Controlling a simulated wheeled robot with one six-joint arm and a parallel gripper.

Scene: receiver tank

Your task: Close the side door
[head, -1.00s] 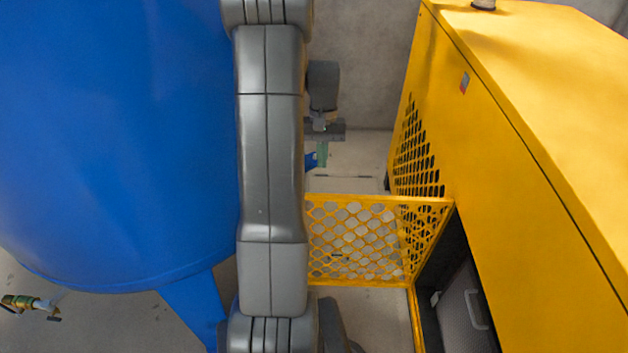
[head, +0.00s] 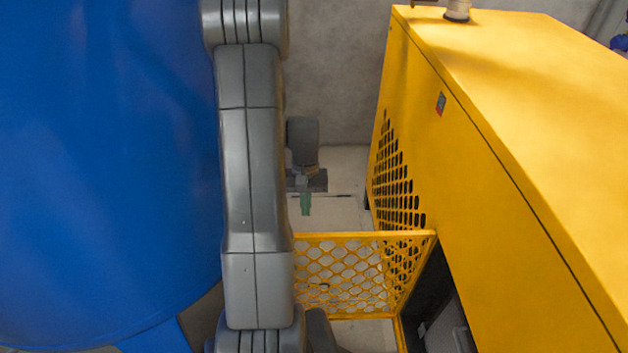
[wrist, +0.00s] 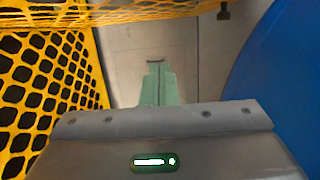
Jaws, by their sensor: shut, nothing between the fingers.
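The side door (head: 345,238) is a yellow mesh panel. It stands swung out from the yellow cabinet (head: 480,150), open, across the gap between the cabinet and the blue tank. Its left end is hidden behind my arm in the head view. The dark door opening (head: 436,285) shows below the hinge side. My gripper (head: 306,204) has green fingers, shut and empty, and appears just beyond the door in the head view. In the wrist view the fingers (wrist: 159,85) point at the floor, with the door's yellow mesh (wrist: 130,14) across the top, apart from them.
The blue tank (head: 100,150) fills the left side, close to my arm, and shows at the right of the wrist view (wrist: 285,80). A grey wall (head: 340,80) stands behind. The floor gap between tank and cabinet is narrow.

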